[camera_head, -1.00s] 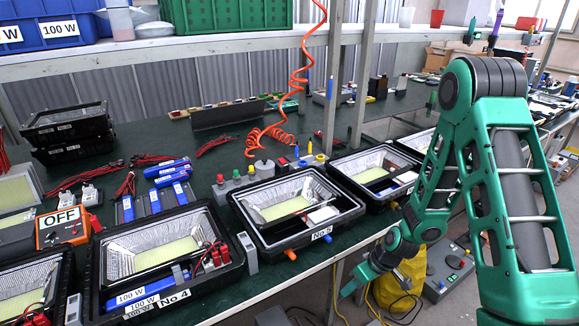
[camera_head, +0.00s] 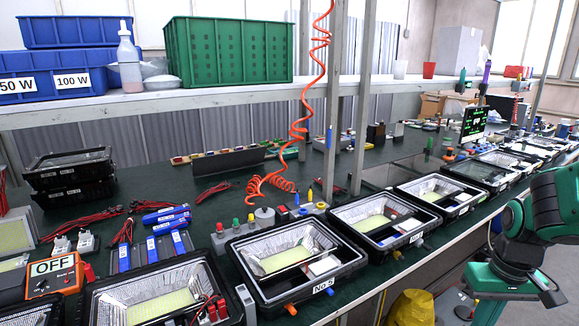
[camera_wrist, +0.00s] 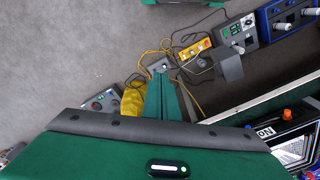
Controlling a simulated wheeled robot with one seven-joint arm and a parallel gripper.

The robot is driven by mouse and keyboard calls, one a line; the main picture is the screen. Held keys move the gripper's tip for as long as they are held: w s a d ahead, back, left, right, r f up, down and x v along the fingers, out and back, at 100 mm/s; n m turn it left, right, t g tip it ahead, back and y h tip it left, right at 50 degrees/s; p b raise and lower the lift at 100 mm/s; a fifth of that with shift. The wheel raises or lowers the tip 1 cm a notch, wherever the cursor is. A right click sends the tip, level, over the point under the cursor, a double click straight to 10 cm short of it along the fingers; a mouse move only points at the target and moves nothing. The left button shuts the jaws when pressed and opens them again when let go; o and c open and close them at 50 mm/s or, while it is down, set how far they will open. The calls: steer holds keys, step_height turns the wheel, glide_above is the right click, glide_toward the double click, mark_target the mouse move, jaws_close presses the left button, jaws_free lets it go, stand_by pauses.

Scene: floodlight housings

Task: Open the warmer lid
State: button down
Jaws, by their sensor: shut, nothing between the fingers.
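I cannot pick out a warmer or its lid for certain in either view. My gripper (camera_wrist: 161,68) shows in the wrist view as green fingers closed together. They point over the grey floor and hold nothing. Beyond the fingertips are a yellow control box (camera_wrist: 194,49) and a grey control panel (camera_wrist: 236,38) with cables. In the head view my green arm is at the lower right, in front of the bench edge. The fingertips are not clear there.
Open floodlight housings line the bench front, including No 5 (camera_head: 268,291) and another to its right (camera_head: 345,225). An orange coiled hose (camera_head: 302,100) hangs above. A green crate (camera_head: 228,52) stands on the shelf. A yellow bag (camera_head: 411,308) is below the bench.

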steer(key=c, duration=2.5)
jaws_free()
steer(key=s+d+r+m, duration=0.2)
steer(key=s+r+m, duration=0.2)
steer(key=s, duration=0.7)
step_height(320, 180, up, 2)
steer(key=shift+s+r+m, duration=0.2)
steer(key=shift+s+m, duration=0.15)
steer(key=shift+m, duration=0.05)
steer(key=o, duration=0.4)
steer(key=shift+s, duration=0.3)
steer(key=shift+a, duration=0.1)
